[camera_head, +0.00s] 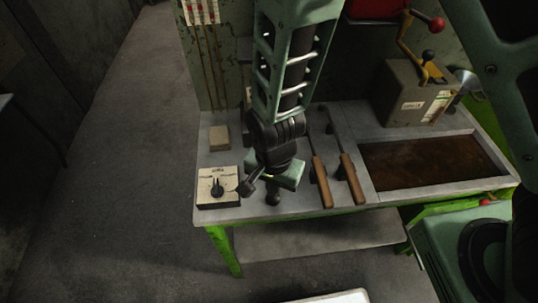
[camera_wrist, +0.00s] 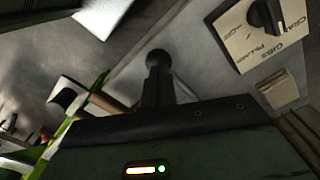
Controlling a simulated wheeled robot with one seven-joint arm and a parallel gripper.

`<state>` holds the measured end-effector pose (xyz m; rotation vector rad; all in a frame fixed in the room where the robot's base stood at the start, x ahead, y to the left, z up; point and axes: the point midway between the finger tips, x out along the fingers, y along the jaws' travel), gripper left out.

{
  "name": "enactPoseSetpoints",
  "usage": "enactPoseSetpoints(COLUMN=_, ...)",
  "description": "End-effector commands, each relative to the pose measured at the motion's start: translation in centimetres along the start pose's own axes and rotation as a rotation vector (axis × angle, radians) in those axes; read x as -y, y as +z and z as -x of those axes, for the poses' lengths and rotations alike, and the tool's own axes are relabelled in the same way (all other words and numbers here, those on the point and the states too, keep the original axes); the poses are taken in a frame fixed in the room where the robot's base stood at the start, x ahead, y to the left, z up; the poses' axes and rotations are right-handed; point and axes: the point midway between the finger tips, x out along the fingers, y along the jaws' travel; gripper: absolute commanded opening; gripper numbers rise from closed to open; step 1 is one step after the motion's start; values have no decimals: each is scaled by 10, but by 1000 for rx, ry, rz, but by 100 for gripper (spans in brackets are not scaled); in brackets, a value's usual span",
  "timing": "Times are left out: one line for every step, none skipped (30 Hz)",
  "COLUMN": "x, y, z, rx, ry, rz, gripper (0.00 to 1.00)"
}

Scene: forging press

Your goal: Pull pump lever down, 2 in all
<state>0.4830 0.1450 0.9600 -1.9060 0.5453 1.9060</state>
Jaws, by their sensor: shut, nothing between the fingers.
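A brass-coloured bent lever with a red ball knob (camera_head: 437,24) rises above a grey box (camera_head: 410,92) at the back right of the bench. A second, dark ball knob (camera_head: 428,55) is just above that box. I cannot tell for sure which is the pump lever. My gripper (camera_head: 274,198) hangs over the front of the bench, left of the levers and well apart from them. Its dark fingers are together and empty, and they show in the wrist view (camera_wrist: 157,62). The wrist view does not show the levers.
A white dial box (camera_head: 218,187) stands left of my gripper, with a small tan block (camera_head: 219,137) behind it. Two wooden-handled tools (camera_head: 321,181) lie just right of it. A brown-filled tray (camera_head: 420,162) is set in the bench. Open floor lies at left.

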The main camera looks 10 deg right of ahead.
Motion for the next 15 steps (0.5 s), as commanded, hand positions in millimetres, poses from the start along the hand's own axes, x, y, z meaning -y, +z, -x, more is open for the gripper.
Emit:
enactPoseSetpoints(x=0, y=0, z=-8, rx=0, ry=1, rz=-1, gripper=0)
enactPoseSetpoints(x=0, y=0, z=-4, rx=0, ry=0, rz=-1, gripper=0)
enactPoseSetpoints(x=0, y=0, z=-3, rx=0, ry=0, rz=-1, gripper=0)
enactPoseSetpoints(x=0, y=0, z=-3, rx=0, ry=0, rz=-1, gripper=0)
enactPoseSetpoints(x=0, y=0, z=-3, rx=0, ry=0, rz=-1, gripper=0)
enactPoseSetpoints(x=0, y=0, z=-2, rx=0, ry=0, rz=-1, gripper=0)
enactPoseSetpoints(x=0, y=0, z=-1, rx=0, ry=0, rz=-1, gripper=0)
enactPoseSetpoints(x=0, y=0, z=0, rx=0, ry=0, rz=-1, gripper=0)
enactPoseSetpoints(x=0, y=-1, z=3, rx=0, ry=0, rz=-1, gripper=0)
enactPoseSetpoints(x=0, y=-1, z=5, rx=-1, ry=0, rz=-1, gripper=0)
enactPoseSetpoints(x=1, y=-1, z=8, rx=-1, ry=-1, rz=-1, gripper=0)
enactPoseSetpoints(x=1, y=-2, z=13, rx=-1, ry=-1, rz=-1, gripper=0)
enactPoseSetpoints(x=1, y=-3, z=17, rx=-1, ry=-1, rz=-1, gripper=0)
enactPoseSetpoints(x=2, y=-3, z=21, rx=-1, ry=-1, rz=-1, gripper=0)
enactPoseSetpoints(x=2, y=-4, z=26, rx=-1, ry=-1, rz=-2, gripper=0)
